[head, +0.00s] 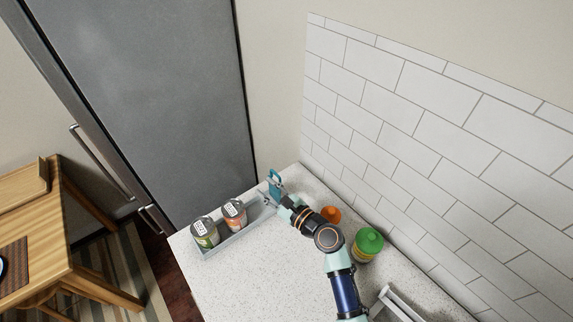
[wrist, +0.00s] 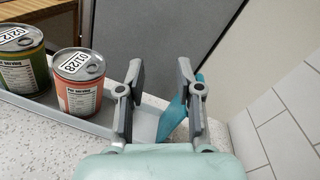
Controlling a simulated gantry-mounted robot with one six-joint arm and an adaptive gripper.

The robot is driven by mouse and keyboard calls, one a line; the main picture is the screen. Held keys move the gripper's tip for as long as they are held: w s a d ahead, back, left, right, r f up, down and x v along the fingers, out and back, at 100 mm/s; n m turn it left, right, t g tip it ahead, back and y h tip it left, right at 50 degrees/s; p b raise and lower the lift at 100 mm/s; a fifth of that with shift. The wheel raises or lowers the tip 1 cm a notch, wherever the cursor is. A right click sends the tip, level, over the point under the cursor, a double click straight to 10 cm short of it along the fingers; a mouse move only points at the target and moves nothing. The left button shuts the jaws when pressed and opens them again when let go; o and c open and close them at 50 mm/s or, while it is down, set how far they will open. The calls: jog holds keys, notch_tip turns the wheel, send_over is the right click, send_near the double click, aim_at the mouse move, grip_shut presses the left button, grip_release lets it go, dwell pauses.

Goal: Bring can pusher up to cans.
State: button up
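The teal can pusher (head: 275,182) stands at the back-right end of a grey tray. In the wrist view the pusher (wrist: 172,117) shows between my fingers, close to the right finger and partly hidden by it. My gripper (head: 279,201) is at that end of the tray. Its two fingers (wrist: 160,85) are apart, with a gap to the left of the pusher. Whether the right finger touches it I cannot tell. An orange can (head: 234,215) and a green can (head: 205,232) stand upright in the tray, to the left of my gripper. The orange can (wrist: 79,85) is nearer the pusher.
The grey tray (head: 238,238) lies on a speckled white counter (head: 258,275) beside the fridge (head: 150,90). An orange item (head: 331,214) and a green-lidded container (head: 368,244) stand near the tiled wall, close to my arm. The front of the counter is clear.

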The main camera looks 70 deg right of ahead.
aim_at(272, 171)
jog(key=s+d+f+m+g+h, duration=0.1)
jog(key=s+d+m+h, duration=0.1)
jog(key=s+d+m, duration=0.25)
jog(key=shift+n, duration=0.25)
jog(key=b+x, duration=0.2)
jog(key=x, duration=0.6)
jog(key=shift+w+f, duration=0.1)
jog(key=shift+w, duration=0.15)
jog(key=shift+c, duration=0.2)
grip_shut()
